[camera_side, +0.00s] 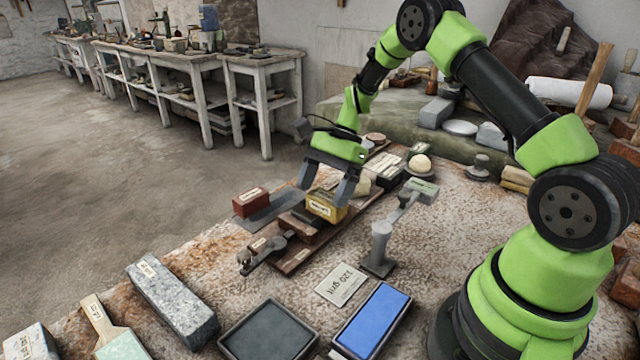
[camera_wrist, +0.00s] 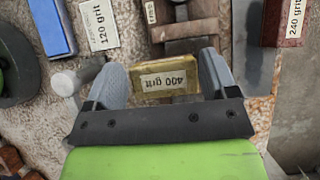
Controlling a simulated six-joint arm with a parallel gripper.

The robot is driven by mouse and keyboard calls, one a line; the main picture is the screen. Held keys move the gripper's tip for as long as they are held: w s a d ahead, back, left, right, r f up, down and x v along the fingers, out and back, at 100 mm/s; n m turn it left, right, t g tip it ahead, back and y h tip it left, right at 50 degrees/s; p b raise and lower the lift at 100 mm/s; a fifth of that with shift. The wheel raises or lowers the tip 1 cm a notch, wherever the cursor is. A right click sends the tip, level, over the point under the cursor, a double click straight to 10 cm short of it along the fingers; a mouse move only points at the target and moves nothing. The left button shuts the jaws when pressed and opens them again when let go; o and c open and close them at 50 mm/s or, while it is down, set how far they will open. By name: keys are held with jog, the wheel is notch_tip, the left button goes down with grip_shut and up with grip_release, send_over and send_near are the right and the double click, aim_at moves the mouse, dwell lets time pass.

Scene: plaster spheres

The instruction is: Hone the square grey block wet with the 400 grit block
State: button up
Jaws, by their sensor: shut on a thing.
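My gripper (camera_side: 324,194) is shut on the yellow 400 grit block (camera_side: 326,209), one finger at each end. In the wrist view the block's label (camera_wrist: 168,82) reads upside down between the fingers. The block is at the right end of a brown clamp-like fixture (camera_side: 303,226) on a wooden board; I cannot tell whether it touches anything beneath. I cannot pick out the square grey block with certainty; a grey-brown piece in the fixture (camera_wrist: 190,12) shows beyond the yellow block in the wrist view, partly hidden.
A red 240 grit block (camera_side: 250,202) stands left of the fixture. A grey post with an arm (camera_side: 380,245) stands close on its right. A 120 grit card (camera_side: 341,284), a blue stone (camera_side: 372,320), a dark tray (camera_side: 310,345) and a speckled grey bar (camera_side: 172,300) lie in front.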

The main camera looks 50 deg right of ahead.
jog(key=shift+w+r, duration=0.1)
jog(key=shift+w, duration=2.1)
jog(key=shift+s+r, duration=0.4)
jog(key=shift+s, duration=0.2)
jog(key=shift+s+r, duration=0.35)
jog(key=shift+s, duration=0.2)
jog(key=shift+w+a+f, duration=0.25)
jog(key=shift+w+a, duration=0.95)
jog(key=shift+a, duration=0.05)
jog(key=shift+f, duration=0.6)
